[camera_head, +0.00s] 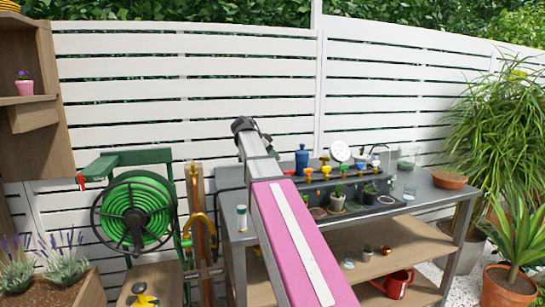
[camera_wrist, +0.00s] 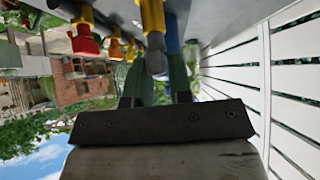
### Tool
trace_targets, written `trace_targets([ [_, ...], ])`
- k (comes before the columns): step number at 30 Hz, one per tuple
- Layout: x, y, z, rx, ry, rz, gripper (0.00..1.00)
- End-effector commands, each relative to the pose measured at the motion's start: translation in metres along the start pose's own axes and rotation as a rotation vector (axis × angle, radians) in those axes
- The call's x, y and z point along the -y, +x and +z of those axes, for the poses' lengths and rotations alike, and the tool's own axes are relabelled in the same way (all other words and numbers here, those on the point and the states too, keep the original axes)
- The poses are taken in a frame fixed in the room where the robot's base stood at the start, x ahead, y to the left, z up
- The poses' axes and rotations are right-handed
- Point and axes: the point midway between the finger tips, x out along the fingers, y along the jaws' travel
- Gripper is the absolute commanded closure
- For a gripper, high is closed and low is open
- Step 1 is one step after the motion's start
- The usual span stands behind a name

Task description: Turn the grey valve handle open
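The grey valve handle (camera_wrist: 156,62) hangs from a yellow valve body (camera_wrist: 152,16) in the upper middle of the wrist view. My gripper (camera_wrist: 163,70) shows there with two green fingers standing apart. The grey handle appears at the gap between them, overlapping the left finger in the picture. I cannot tell whether the fingers touch it. In the head view, my arm reaches toward the back left of the bench and hides the fingers. I cannot make out the grey handle there.
Red (camera_wrist: 86,46) and orange (camera_wrist: 116,50) valve parts stand beside the yellow one. A dark bench (camera_head: 425,203) carries a blue canister (camera_head: 301,160), a round white head (camera_head: 340,151) and small pots. A white fence (camera_head: 400,85) stands behind; a green hose reel (camera_head: 133,213) is left.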

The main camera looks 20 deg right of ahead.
Motion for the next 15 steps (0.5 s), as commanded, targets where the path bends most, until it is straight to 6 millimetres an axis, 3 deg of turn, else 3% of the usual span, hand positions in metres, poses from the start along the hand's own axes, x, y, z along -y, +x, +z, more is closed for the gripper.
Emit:
trace_targets([
  [15, -0.0035, 0.0005, 0.0002, -0.001, -0.097, -0.099, 1.0],
])
